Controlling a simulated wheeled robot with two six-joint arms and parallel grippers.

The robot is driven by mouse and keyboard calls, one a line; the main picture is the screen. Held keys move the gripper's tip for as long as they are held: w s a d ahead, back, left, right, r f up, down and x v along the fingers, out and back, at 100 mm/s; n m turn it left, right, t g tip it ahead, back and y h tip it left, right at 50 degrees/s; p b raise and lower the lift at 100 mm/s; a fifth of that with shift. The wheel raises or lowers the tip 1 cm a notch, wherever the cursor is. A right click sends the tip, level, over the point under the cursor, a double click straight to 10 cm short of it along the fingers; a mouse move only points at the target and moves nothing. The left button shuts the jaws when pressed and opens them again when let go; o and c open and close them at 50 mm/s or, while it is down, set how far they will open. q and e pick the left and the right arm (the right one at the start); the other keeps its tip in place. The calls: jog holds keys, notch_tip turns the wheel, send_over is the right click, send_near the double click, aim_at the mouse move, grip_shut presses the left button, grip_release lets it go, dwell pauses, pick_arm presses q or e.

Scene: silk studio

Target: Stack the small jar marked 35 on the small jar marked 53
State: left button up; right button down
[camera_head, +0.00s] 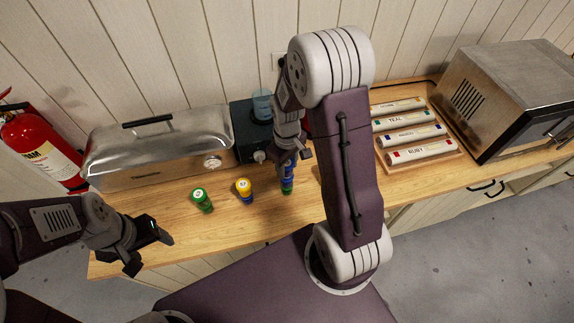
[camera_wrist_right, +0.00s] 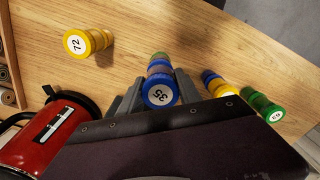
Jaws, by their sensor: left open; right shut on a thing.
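The blue-topped jar marked 35 (camera_wrist_right: 160,91) is between the fingers of my right gripper (camera_head: 290,150), which is shut on it. In the head view its blue body (camera_head: 288,172) shows under the fingers, with green at its lower end. I cannot tell whether that green belongs to it or to another jar beneath. A green jar (camera_head: 202,200) stands to the left; in the right wrist view its label (camera_wrist_right: 275,115) may read 53, but it is hard to read. My left gripper (camera_head: 148,245) is open and empty near the front left counter edge.
A yellow-topped piece with blue below (camera_head: 244,190) stands between the green jar and my right gripper. A yellow jar marked 72 (camera_wrist_right: 80,42) stands apart. A steel warmer (camera_head: 160,150) is behind, and a rack of labelled rolls (camera_head: 415,130) is right. A red appliance (camera_wrist_right: 48,130) is close.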

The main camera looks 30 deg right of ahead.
aim_at(287, 163)
jog(key=shift+s, duration=0.1)
jog(key=shift+f+b, duration=0.35)
jog(key=shift+f, duration=0.25)
jog(key=c, duration=0.7)
grip_release()
jog(key=shift+c, duration=0.2)
notch_tip(287, 163, up, 9)
jog(key=shift+r+b, duration=0.1)
jog(key=shift+b, duration=0.35)
